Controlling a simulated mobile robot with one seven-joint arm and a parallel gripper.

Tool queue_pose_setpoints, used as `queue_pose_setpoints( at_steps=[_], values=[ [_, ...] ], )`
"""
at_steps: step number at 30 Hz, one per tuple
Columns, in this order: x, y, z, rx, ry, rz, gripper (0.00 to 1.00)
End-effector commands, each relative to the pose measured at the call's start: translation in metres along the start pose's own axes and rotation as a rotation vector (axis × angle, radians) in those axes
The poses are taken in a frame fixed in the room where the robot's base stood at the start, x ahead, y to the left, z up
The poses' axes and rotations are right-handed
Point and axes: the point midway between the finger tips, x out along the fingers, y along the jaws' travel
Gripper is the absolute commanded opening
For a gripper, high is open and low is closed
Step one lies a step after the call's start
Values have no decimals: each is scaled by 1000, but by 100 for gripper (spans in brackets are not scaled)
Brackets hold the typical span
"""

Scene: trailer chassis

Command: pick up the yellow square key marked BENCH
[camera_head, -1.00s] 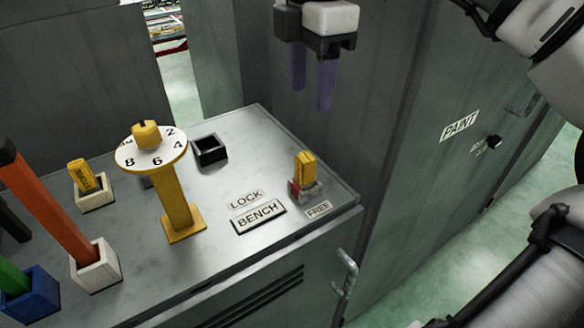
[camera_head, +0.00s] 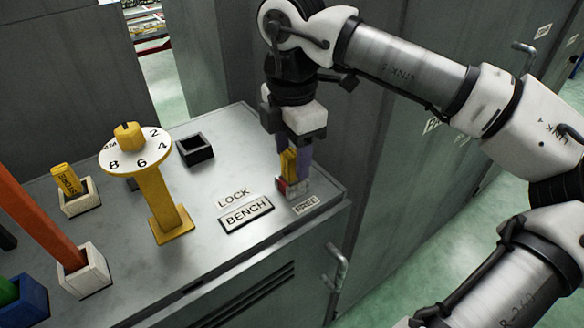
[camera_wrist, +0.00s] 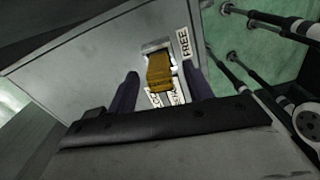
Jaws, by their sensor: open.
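A yellow square key (camera_head: 289,163) stands upright in a small grey and red holder (camera_head: 293,188) behind the FREE label at the cabinet top's right end. I cannot read any marking on it. It also shows in the wrist view (camera_wrist: 158,77), between my two purple fingers. My gripper (camera_head: 293,168) is open and points down around the key, one finger on each side. In the wrist view there is a gap between the key and each finger. A second yellow key (camera_head: 67,180), with lettering too small to read, stands in a white holder at the left.
LOCK and BENCH (camera_head: 246,214) plates lie left of the holder. A yellow post with a numbered dial (camera_head: 135,150) and an empty black square holder (camera_head: 195,150) stand farther left. Orange, green and black bars stand at the far left. A grey cabinet wall rises behind.

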Motion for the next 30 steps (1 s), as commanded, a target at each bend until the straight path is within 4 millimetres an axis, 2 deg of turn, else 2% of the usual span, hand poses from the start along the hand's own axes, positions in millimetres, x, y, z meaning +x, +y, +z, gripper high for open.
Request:
queue_pose_setpoints(
  at_steps=[9,18,21,30],
  values=[
    [6,0,0,-1,0,1,50],
    [6,0,0,-1,0,1,10],
    [6,0,0,-1,0,1,0],
    [2,0,0,0,-1,1,0]
  ],
)
